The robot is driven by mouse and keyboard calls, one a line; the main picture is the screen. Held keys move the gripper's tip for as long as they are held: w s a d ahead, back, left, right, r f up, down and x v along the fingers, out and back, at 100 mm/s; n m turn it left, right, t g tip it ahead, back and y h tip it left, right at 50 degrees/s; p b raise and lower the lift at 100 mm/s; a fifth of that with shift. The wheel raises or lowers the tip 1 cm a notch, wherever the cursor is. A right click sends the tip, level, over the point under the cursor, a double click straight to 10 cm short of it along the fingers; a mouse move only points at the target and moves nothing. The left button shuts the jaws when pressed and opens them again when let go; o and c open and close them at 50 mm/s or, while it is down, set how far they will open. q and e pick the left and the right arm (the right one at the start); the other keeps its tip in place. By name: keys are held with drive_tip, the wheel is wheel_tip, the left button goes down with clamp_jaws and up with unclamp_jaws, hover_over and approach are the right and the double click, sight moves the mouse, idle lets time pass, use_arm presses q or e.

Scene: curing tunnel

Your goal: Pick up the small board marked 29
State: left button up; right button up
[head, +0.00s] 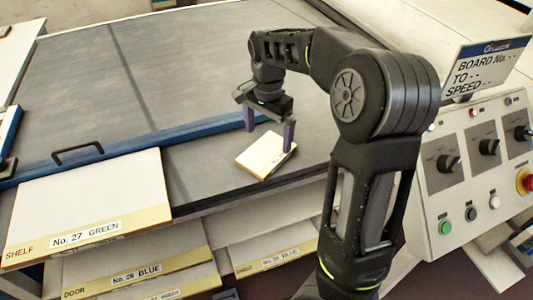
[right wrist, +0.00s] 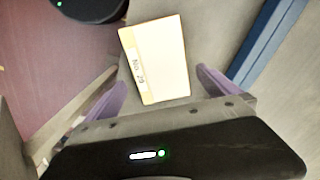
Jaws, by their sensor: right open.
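The small board (head: 265,154) is pale with a tan edge strip and lies flat on the grey table surface, near its front edge. In the right wrist view the board (right wrist: 160,58) shows its label, "No. 29". My right gripper (head: 269,139) is open above the board, its two purple fingers pointing down. In the right wrist view the gripper (right wrist: 162,78) has a finger to either side of the board's near end, with nothing held. I cannot tell the exact height of the fingertips above the board. My left gripper is not in view.
A blue rail (head: 190,136) crosses the grey surface (head: 190,70) just behind the board. A large board marked No. 27 GREEN (head: 95,195) lies at left. Boards marked No. 26 BLUE (head: 140,262) and BLUE (head: 275,258) sit below. A control panel (head: 470,190) stands at right.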

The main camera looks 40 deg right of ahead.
sight(268, 151)
wheel_tip(268, 151, down, 5)
drive_tip(key=shift+a+f+p, duration=0.1)
drive_tip(key=shift+p, duration=0.35)
drive_tip(key=shift+c, duration=0.6)
drive_tip(key=c, duration=1)
